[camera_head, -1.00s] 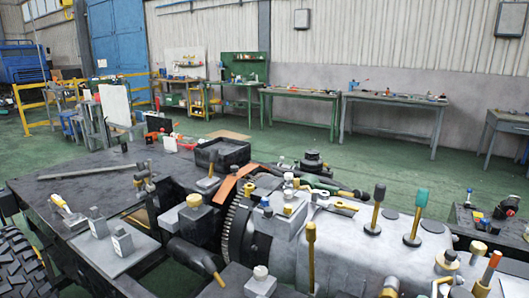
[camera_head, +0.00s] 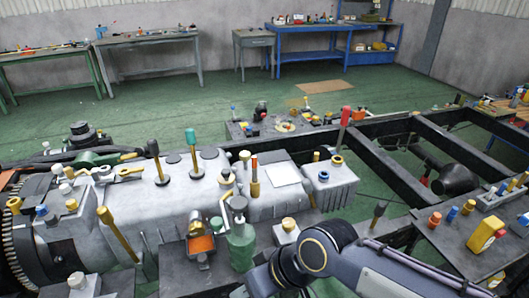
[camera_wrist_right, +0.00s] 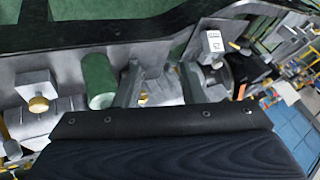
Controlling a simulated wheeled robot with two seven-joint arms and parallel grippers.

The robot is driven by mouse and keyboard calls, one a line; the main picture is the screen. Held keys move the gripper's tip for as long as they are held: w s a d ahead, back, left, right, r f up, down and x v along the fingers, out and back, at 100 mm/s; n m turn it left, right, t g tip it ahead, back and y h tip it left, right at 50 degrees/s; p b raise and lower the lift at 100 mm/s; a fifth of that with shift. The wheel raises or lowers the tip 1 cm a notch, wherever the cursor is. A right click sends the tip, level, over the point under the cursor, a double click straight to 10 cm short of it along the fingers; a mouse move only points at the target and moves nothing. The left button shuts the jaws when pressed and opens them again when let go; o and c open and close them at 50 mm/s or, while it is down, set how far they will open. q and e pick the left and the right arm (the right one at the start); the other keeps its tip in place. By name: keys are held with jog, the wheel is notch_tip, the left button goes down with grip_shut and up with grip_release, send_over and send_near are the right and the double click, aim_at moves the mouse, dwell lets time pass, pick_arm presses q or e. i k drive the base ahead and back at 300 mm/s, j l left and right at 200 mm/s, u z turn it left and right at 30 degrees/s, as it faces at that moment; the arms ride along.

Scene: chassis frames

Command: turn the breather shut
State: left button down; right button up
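I cannot tell for sure which fitting is the breather. In the right wrist view my right gripper (camera_wrist_right: 160,84) shows two grey fingers standing apart, with nothing seen held. A green bottle (camera_wrist_right: 97,80) is left of the fingers. My left gripper is out of view.
Black frame rails (camera_head: 385,180) run right. A side table (camera_head: 475,245) holds a yellow box and small parts.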

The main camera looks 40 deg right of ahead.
aim_at(245, 155)
jog(key=z, duration=1.3)
